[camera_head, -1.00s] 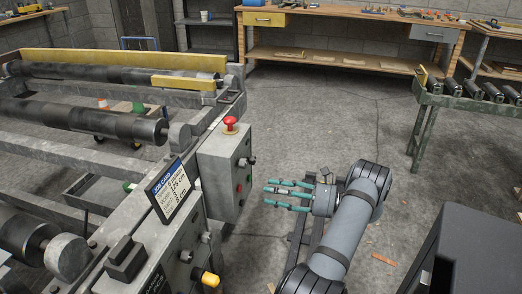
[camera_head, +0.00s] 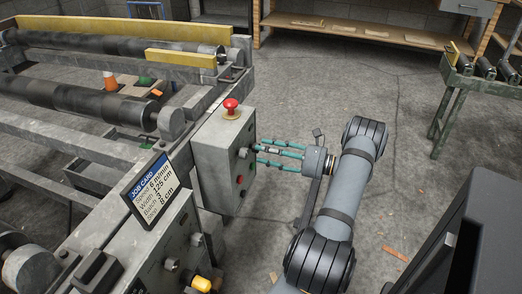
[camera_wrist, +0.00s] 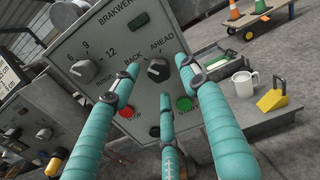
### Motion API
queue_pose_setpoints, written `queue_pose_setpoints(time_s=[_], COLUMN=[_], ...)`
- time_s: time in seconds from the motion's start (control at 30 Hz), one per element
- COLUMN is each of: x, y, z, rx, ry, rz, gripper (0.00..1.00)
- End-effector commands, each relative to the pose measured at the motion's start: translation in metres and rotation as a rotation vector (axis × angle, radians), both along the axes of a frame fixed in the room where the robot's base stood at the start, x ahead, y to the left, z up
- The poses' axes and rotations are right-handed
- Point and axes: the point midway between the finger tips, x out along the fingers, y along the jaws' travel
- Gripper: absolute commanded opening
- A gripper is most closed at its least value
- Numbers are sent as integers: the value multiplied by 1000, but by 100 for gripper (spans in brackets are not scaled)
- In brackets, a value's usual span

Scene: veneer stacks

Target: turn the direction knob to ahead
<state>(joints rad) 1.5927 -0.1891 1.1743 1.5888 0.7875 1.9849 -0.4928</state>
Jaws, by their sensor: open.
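The direction knob (camera_wrist: 158,70) is a dark round knob on a grey control panel (camera_wrist: 105,52), below the BACK and AHEAD labels in the wrist view. Which label its pointer faces is hard to tell. It also shows on the side of the grey box (camera_head: 222,150) in the head view, close to my fingertips. My gripper (camera_wrist: 160,78) has three teal fingers, spread open around the knob: one left, one right, one below. I see no clear contact. In the head view my gripper (camera_head: 260,154) points left at the panel.
A speed knob (camera_wrist: 83,72) sits left of the direction knob. A red STOP button (camera_wrist: 126,111) and a green START button (camera_wrist: 184,104) lie below. A red mushroom button (camera_head: 231,106) tops the box. A job card (camera_head: 153,190) stands nearby. Open floor lies right.

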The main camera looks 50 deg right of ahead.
Motion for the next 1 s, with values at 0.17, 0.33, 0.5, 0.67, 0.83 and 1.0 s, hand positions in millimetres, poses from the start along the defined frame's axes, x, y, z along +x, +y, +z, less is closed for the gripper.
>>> queue_pose_setpoints(time_s=[0.17,0.33,0.5,0.67,0.83,1.0], x=[16,20,20,20,20,20], y=[5,6,6,6,6,6], z=[0,0,0,0,0,0], rx=[-1,0,0,0,0,-1], ry=[-1,0,0,0,0,0], rz=[-1,-1,-1,-1,-1,-1], gripper=[45,45,45,35,25,15])
